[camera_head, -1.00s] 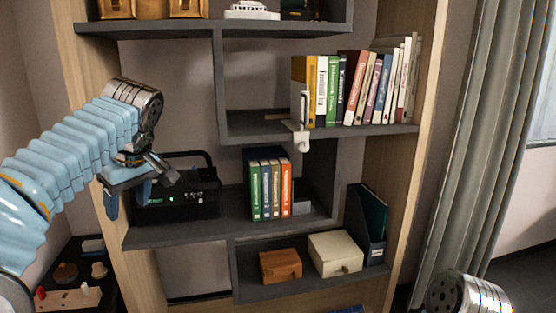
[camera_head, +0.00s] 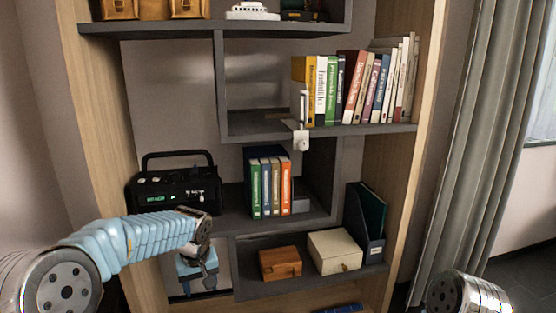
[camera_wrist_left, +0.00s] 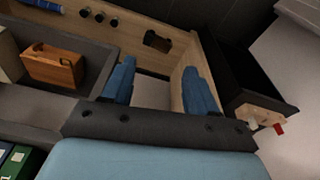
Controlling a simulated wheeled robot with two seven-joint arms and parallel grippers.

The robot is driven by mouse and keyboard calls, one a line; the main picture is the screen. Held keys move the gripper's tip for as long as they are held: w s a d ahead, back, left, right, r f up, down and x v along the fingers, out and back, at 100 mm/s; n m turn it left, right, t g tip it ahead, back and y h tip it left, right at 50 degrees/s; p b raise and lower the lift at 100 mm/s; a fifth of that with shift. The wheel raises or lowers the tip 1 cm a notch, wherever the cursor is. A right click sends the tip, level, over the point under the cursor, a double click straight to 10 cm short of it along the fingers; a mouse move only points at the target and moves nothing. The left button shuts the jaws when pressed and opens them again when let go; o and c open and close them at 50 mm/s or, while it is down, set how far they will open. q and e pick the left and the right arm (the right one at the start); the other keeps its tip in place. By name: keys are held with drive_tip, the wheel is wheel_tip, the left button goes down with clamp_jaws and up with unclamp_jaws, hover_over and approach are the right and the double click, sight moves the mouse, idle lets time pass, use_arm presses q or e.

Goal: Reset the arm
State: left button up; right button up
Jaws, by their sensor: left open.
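My left arm comes in from the lower left in the head view. Its gripper (camera_head: 201,283) hangs low in front of the bottom part of the shelf unit, left of a brown wooden box. In the left wrist view the two blue fingers of the left gripper (camera_wrist_left: 160,88) stand apart with nothing between them. Part of my right arm shows at the lower right of the head view, but its gripper is out of view.
The shelf unit (camera_head: 280,227) holds a black radio (camera_head: 175,192), several books (camera_head: 267,190), a brown box (camera_head: 280,264) and a cream box (camera_head: 334,252). More books (camera_head: 325,90) stand higher up. A curtain (camera_head: 470,140) hangs at the right.

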use_arm(q)
drive_tip(key=s+d+f+m+g+h, duration=0.1)
drive_tip(key=s+d+f, duration=0.15)
drive_tip(key=f, duration=0.45)
drive_tip(key=s+d+f+m+h, duration=0.1)
drive_tip(key=s+d+f, duration=0.15)
drive_tip(key=f, duration=0.55)
drive_tip(key=s+d+f+h, duration=0.1)
drive_tip(key=s+d+f, duration=0.1)
drive_tip(key=s+f, duration=0.6)
drive_tip(key=s+d+f+m+h, duration=0.1)
drive_tip(key=s+f, duration=0.6)
drive_tip(key=s, duration=0.7)
drive_tip(key=shift+s+d+f+h, duration=0.2)
drive_tip(key=shift+d+f+h, duration=0.2)
drive_tip(key=shift+d, duration=0.15)
drive_tip(key=shift+c, duration=0.2)
